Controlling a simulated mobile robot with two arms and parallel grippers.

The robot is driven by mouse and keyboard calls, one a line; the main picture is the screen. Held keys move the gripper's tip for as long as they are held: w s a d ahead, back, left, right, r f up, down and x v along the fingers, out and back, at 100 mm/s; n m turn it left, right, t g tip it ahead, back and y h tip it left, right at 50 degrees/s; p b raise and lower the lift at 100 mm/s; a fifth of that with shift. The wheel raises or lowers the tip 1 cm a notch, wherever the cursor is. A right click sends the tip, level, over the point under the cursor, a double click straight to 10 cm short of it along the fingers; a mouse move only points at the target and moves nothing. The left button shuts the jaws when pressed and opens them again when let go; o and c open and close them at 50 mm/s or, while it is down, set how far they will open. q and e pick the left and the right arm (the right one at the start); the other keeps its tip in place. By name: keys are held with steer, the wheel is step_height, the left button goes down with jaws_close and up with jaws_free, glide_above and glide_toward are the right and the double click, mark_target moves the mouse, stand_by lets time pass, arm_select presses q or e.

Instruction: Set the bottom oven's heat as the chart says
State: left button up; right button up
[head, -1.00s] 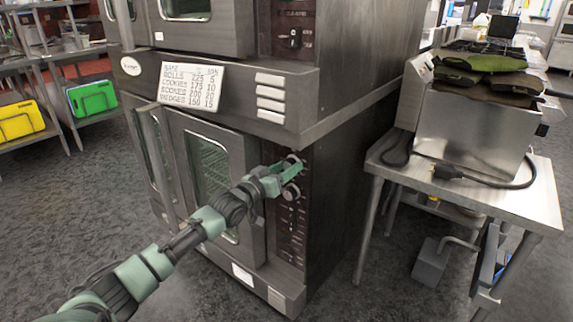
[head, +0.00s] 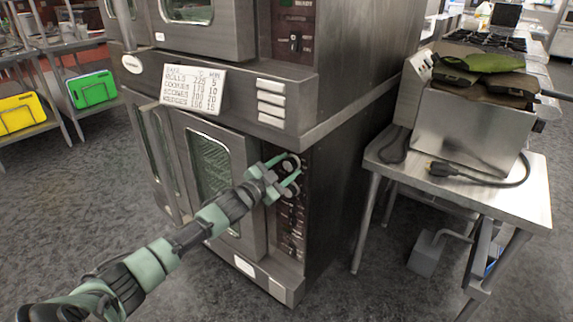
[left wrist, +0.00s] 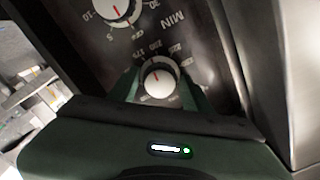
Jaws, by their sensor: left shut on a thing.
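The chart (head: 193,88) is a white card on the band above the bottom oven (head: 236,150). It appears to read rolls 225, 5; cookies 175, 10; scones 200, 20; wedges 150, 15. My left gripper (head: 290,166) is at the dials on the oven's dark panel. In the left wrist view its green fingers are on either side of a round white-faced dial (left wrist: 158,83), shut on it. The dial has a red mark, with numbers such as 175, 200 and 225 around it, partly blurred. A minute dial (left wrist: 115,8) is beside it, outside the fingers. My right gripper is not in view.
The upper oven (head: 235,38) is stacked above. A steel table (head: 505,200) on the right bears a steel appliance (head: 470,125) with a loose cord. Shelves with a yellow board (head: 20,113) and a green board (head: 92,91) stand at left. The floor in front is open.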

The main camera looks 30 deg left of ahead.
arm_select(q)
steer(key=shift+f+m, duration=0.15)
steer(key=shift+m, duration=0.85)
steer(key=m, duration=0.2)
steer(key=shift+m, duration=0.3)
steer(key=m, duration=0.4)
steer(key=shift+m, duration=0.7)
steer(key=o, duration=1.1)
steer(key=shift+o, duration=0.2)
steer(key=shift+s, duration=0.25)
steer(key=s, duration=0.7)
steer(key=shift+s+a+p, duration=0.15)
steer(key=shift+a+p, duration=0.2)
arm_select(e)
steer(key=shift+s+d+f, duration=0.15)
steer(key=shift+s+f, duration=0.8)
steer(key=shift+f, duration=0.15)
